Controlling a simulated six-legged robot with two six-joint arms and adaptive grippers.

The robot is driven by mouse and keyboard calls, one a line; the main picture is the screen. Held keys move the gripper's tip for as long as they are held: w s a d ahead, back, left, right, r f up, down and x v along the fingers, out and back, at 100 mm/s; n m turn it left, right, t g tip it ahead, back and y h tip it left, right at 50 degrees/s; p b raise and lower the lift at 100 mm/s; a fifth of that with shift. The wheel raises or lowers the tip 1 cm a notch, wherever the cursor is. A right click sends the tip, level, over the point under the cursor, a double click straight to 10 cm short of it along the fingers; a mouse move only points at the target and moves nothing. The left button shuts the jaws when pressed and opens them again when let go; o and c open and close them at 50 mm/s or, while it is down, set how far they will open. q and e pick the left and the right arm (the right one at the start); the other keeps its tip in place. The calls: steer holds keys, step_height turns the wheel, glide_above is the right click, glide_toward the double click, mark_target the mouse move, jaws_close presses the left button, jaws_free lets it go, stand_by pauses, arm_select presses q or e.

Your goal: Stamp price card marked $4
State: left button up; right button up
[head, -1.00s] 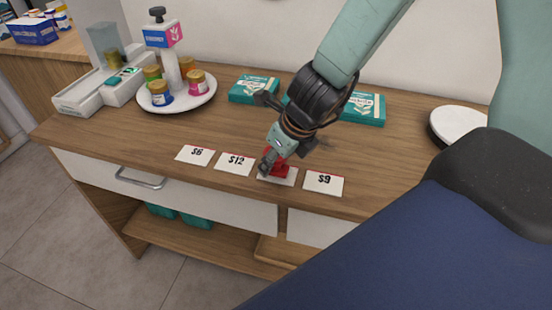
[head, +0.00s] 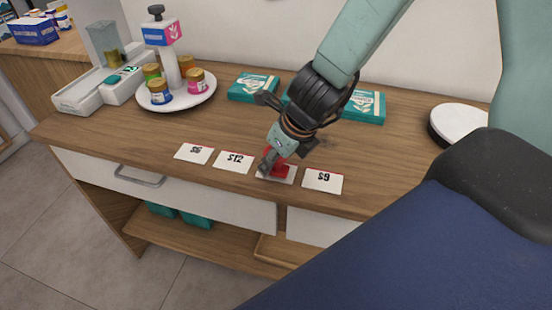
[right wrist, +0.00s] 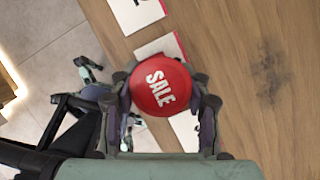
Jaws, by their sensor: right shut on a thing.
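My right gripper (head: 273,162) is shut on a red stamp (head: 280,170). In the right wrist view its round top reads SALE (right wrist: 160,89), between the two fingers. The stamp is over the third price card from the left (head: 290,179) and looks down on it or just above; contact cannot be told. It hides that card's print, so no $4 is readable. The $6 card (head: 194,153) and $12 card (head: 234,162) lie to its left, the $9 card (head: 323,181) to its right. Their print now looks flipped. My left gripper is not in view.
The cards line the wooden counter's front edge (head: 130,137). A white round thing (head: 459,122) stands at right. Some counter between is clear.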

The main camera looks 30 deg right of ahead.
steer(key=shift+a+f, duration=0.1)
steer(key=shift+f, duration=0.1)
steer(key=shift+f+b, duration=0.2)
steer(key=shift+b, duration=0.2)
steer(key=shift+s+f, duration=0.1)
stand_by(1.2)
step_height(320, 180, up, 2)
steer(key=shift+p, duration=0.9)
step_height(320, 180, up, 5)
steer(key=p, duration=0.5)
